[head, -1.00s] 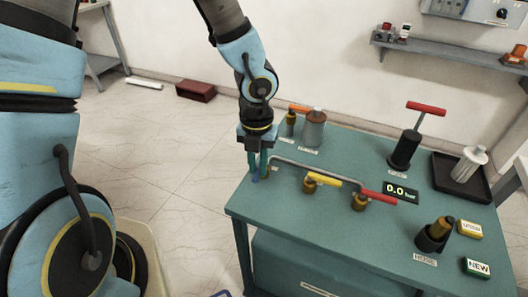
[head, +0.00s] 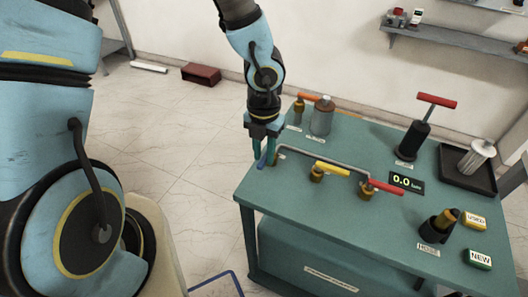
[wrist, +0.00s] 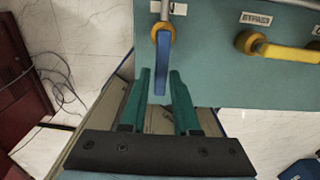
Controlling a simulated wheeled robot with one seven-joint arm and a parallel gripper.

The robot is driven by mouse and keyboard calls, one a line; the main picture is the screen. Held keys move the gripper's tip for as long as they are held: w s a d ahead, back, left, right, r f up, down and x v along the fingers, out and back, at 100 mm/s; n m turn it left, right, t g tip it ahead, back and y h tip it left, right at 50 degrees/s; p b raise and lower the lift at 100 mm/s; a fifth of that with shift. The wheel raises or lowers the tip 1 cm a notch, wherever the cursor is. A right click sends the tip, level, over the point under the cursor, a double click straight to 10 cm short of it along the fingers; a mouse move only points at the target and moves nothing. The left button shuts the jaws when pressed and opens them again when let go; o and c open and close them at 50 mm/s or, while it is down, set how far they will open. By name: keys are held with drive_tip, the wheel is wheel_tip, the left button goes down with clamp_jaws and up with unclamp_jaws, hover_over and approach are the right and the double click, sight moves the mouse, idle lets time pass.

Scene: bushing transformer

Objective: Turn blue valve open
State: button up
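The blue valve has a blue lever (wrist: 162,68) on a brass-coloured body (wrist: 163,31) at the table's left edge. In the wrist view the lever points down the picture, in line with the grey pipe above it. In the head view the lever (head: 266,154) shows beside my fingers. My gripper (wrist: 159,72) is open, with two teal fingers. The lever's free end appears in the gap between the fingertips; I cannot tell how deep it sits or whether it touches them. My gripper (head: 262,160) hangs over the table's left corner in the head view.
The green table (head: 310,208) carries a yellow-handled valve (head: 330,168), a red-handled valve (head: 384,187), a pump with a red handle (head: 415,140) and a display (head: 406,182) reading 0.0. A bottle (head: 322,117) stands behind my gripper.

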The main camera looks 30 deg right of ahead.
sight(263, 158)
drive_tip(key=shift+o, duration=1.4)
wheel_tip(263, 158, up, 11)
drive_tip(key=p, duration=0.2)
drive_tip(key=shift+f, duration=0.15)
drive_tip(key=w+a+m+b, duration=0.2)
drive_tip(key=w+a+m, duration=0.3)
drive_tip(key=a+m, duration=0.8)
drive_tip(key=w+a+m+t+b, duration=0.1)
drive_tip(key=w+a+m+b, duration=0.2)
drive_tip(key=a+m, duration=1)
drive_tip(key=w+a+r, duration=0.1)
drive_tip(key=w+a, duration=0.1)
drive_tip(key=w, duration=0.1)
drive_tip(key=shift+w+a+t, duration=0.15)
drive_tip(key=shift+a+t, duration=0.15)
